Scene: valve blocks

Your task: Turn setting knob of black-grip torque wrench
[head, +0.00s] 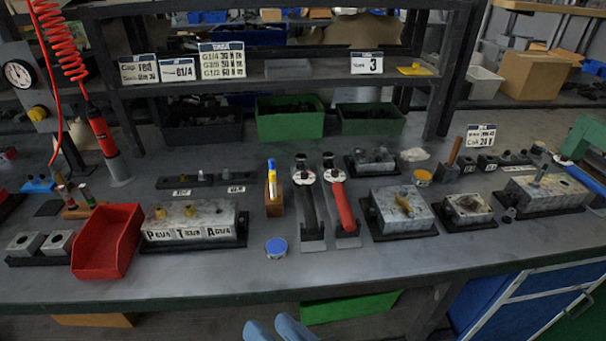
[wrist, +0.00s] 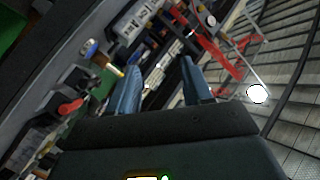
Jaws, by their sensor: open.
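The black-grip torque wrench (head: 308,207) lies on the bench with its handle toward the front edge and its round dial head at the back. A red-grip torque wrench (head: 344,208) lies beside it on the right. The setting knob is too small to make out. My gripper (head: 274,328) shows at the bottom of the head view, in front of the bench edge and apart from both wrenches. In the wrist view my gripper (wrist: 160,88) has its two blue fingers spread with nothing between them; the bench lies tilted behind them.
A marker holder (head: 274,199) stands just left of the black-grip wrench, and a blue-lidded tin (head: 276,247) sits in front of it. A valve block (head: 190,220) and a red bin (head: 107,241) are at left. Another block (head: 402,211) is right of the wrenches. The front strip of bench is mostly clear.

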